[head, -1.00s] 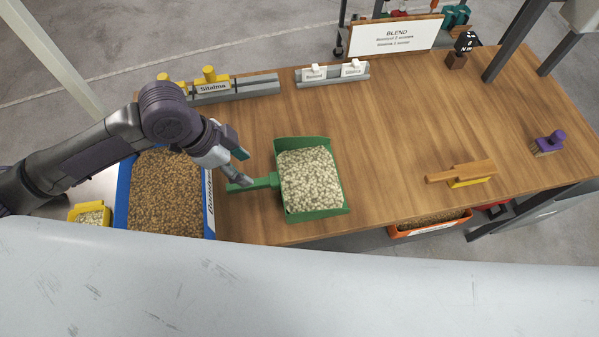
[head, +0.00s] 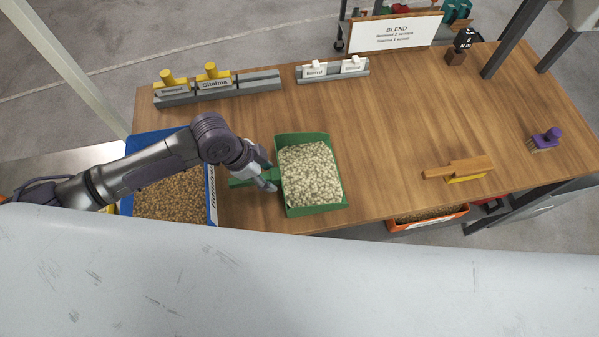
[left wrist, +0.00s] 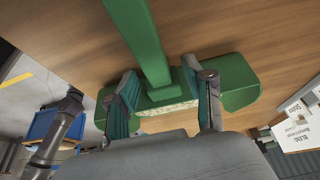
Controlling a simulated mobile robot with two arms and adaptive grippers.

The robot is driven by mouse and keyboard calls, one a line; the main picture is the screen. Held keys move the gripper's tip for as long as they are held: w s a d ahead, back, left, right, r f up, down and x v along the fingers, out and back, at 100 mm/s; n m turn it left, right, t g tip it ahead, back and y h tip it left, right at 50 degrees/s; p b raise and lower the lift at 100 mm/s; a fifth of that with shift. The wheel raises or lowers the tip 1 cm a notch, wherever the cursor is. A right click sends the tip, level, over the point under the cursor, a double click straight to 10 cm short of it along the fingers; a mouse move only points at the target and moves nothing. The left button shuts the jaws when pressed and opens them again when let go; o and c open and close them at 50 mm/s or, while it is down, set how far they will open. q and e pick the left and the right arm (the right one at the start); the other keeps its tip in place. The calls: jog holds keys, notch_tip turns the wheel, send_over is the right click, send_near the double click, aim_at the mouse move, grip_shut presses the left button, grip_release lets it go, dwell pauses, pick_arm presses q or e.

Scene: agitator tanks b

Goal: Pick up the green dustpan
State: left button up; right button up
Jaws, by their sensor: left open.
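The green dustpan (head: 335,197) lies on the wooden table, filled with pale pellets (head: 309,174). Its handle (head: 241,181) points left. My left gripper (head: 272,180) is at the handle, close to the pan's back wall. In the left wrist view, the handle (left wrist: 146,45) runs down to the pan between the two open fingers of the left gripper (left wrist: 163,92). The fingers stand on either side of the handle's base; whether they touch the pan, I cannot tell. My right gripper is not in view.
A blue bin (head: 212,188) of brown pellets stands left of the dustpan. A wooden-handled brush (head: 459,169) and a purple brush (head: 546,140) lie to the right. Label racks (head: 218,92) and a BLEND sign (head: 396,33) line the back. The table's middle is clear.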

pick_arm(q)
grip_shut()
jog(key=shift+r, duration=0.2)
dwell(0.3)
jog(key=shift+w+r+b, duration=0.1)
jog(key=shift+r+b, duration=0.4)
jog(key=shift+r, duration=1.3)
jog(key=s+d+r+b, duration=0.1)
jog(key=d+r+b, duration=0.1)
jog(key=d+r, duration=0.5)
jog(key=shift+s+d, duration=0.3)
jog(key=shift+d, duration=1.95)
